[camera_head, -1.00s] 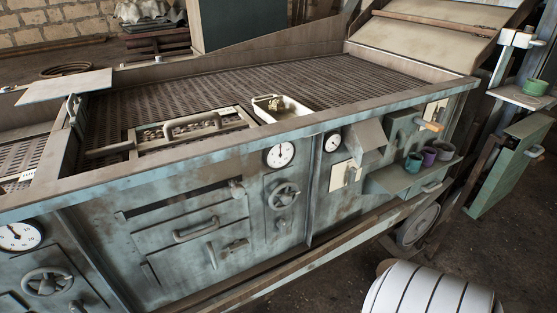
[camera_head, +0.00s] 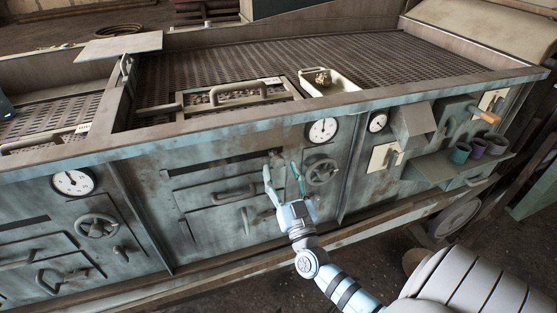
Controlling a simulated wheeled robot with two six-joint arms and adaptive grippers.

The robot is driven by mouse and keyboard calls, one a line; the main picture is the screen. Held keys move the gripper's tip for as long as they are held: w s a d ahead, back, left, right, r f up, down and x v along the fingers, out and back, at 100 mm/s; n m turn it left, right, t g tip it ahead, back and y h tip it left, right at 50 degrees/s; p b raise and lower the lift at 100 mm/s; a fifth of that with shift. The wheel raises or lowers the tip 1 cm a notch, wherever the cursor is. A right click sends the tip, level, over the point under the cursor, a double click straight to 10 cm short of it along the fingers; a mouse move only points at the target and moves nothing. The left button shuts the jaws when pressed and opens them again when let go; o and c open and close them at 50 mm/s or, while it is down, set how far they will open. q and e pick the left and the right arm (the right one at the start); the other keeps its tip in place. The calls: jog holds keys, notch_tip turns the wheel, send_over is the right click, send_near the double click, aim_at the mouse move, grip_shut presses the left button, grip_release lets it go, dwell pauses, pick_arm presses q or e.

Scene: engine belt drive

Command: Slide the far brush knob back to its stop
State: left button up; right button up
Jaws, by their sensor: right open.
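The far brush knob (camera_head: 275,158) is a small dull metal knob at the right end of a dark horizontal slot (camera_head: 218,164) in the teal front panel. My right gripper (camera_head: 280,168) comes up from below, with its two slim fingers spread apart and nothing between them. In the picture its fingertips lie just below and around the knob; I cannot tell whether they touch it. My left gripper is not in view.
A handwheel (camera_head: 321,172) and a dial gauge (camera_head: 323,130) sit just right of the knob. Drawer handles (camera_head: 235,194) lie below the slot. A shelf with several small pots (camera_head: 476,148) juts out at the right. The rusty lower rail (camera_head: 225,263) runs underneath.

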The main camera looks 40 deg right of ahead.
aim_at(280, 166)
jog(key=x, duration=0.3)
jog(key=shift+w, duration=0.25)
jog(key=shift+d, duration=0.1)
grip_shut()
